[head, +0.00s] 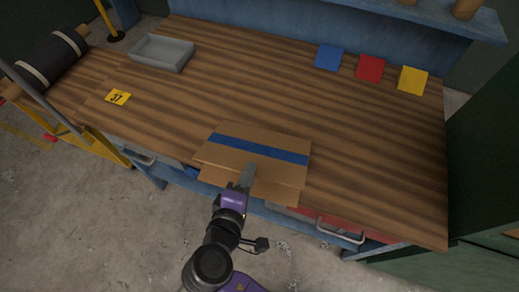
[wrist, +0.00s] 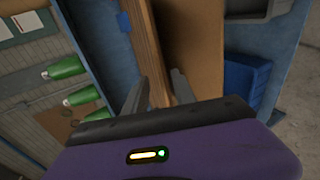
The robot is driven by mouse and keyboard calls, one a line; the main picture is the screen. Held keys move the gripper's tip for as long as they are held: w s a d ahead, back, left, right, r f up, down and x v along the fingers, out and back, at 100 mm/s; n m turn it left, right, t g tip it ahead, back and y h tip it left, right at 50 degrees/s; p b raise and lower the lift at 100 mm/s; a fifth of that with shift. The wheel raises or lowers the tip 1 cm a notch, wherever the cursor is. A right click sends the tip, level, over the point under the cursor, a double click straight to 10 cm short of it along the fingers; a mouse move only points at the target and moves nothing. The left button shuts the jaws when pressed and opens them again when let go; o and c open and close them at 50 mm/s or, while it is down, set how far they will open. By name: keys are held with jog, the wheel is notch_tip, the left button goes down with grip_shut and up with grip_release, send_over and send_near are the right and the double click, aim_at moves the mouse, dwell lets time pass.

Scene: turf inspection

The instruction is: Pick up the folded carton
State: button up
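The folded carton (head: 225,157) is a flat brown piece with a blue stripe across it. In the head view it lies on the wooden bench top, and its near part sticks out past the front edge. My gripper (head: 247,175) is at this near edge, with a grey finger seen over the cardboard. In the wrist view the two fingers of my gripper (wrist: 156,88) stand apart, with the brown carton (wrist: 190,35) between and beyond them. I cannot see contact on both sides. The second finger is hidden in the head view.
The wooden bench (head: 370,150) is mostly clear. A grey tray (head: 162,53) and a yellow number card (head: 118,97) lie at left. Blue (head: 329,57), red (head: 370,68) and yellow (head: 412,80) squares lie at the back. A red drawer with a handle (head: 340,234) sits below the front edge.

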aim_at(255, 158)
jog(key=x, duration=0.3)
jog(key=shift+r, duration=0.2)
jog(key=x, duration=0.2)
jog(key=p+x, duration=0.1)
jog(key=x, duration=0.2)
jog(key=shift+w+a+f, duration=0.25)
jog(key=shift+a+f, duration=0.05)
jog(key=shift+f, duration=0.1)
jog(key=shift+c, duration=0.2)
grip_shut()
dwell(0.8)
